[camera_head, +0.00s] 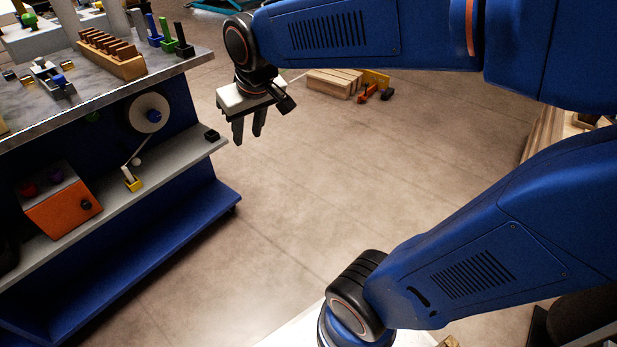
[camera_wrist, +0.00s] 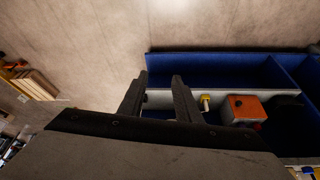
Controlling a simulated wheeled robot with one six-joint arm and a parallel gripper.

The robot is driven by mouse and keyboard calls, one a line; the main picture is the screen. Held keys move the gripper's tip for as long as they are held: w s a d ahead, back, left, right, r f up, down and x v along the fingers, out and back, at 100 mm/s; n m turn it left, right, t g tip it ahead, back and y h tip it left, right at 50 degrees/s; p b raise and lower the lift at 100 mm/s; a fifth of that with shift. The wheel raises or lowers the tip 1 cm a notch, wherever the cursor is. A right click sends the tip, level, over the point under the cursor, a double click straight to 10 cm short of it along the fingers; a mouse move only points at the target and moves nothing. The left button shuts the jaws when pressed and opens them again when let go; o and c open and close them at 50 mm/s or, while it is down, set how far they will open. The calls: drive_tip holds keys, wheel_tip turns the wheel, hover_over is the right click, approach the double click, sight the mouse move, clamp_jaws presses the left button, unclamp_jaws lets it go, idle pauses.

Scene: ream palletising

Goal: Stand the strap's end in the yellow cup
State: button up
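A pale reel (camera_head: 149,113) is mounted on the blue back panel of the workbench. A thin white strap (camera_head: 140,149) runs down from it past a small white knob toward the yellow cup (camera_head: 134,185) on the grey shelf. A pale piece shows at the cup's mouth, but I cannot tell whether the strap's end is inside or only above it. The cup also shows small in the wrist view (camera_wrist: 206,98). My gripper (camera_head: 248,138) is in the air right of the bench, fingers down, apart and empty. The wrist view shows the empty gap between the fingers (camera_wrist: 160,76).
An orange box (camera_head: 62,204) stands on the shelf (camera_head: 110,196) left of the cup. A small black block (camera_head: 211,135) sits at the shelf's right end. The benchtop (camera_head: 30,115) above carries several tools and blocks.

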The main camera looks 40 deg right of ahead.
drive_tip(key=s+d+f, duration=0.2)
drive_tip(key=s, duration=0.6)
drive_tip(key=s+d+f+m, duration=0.1)
drive_tip(key=s+d+f, duration=0.1)
drive_tip(key=s, duration=0.7)
drive_tip(key=shift+d+f, duration=0.35)
drive_tip(key=shift+d, duration=0.2)
drive_tip(key=shift+w, duration=0.1)
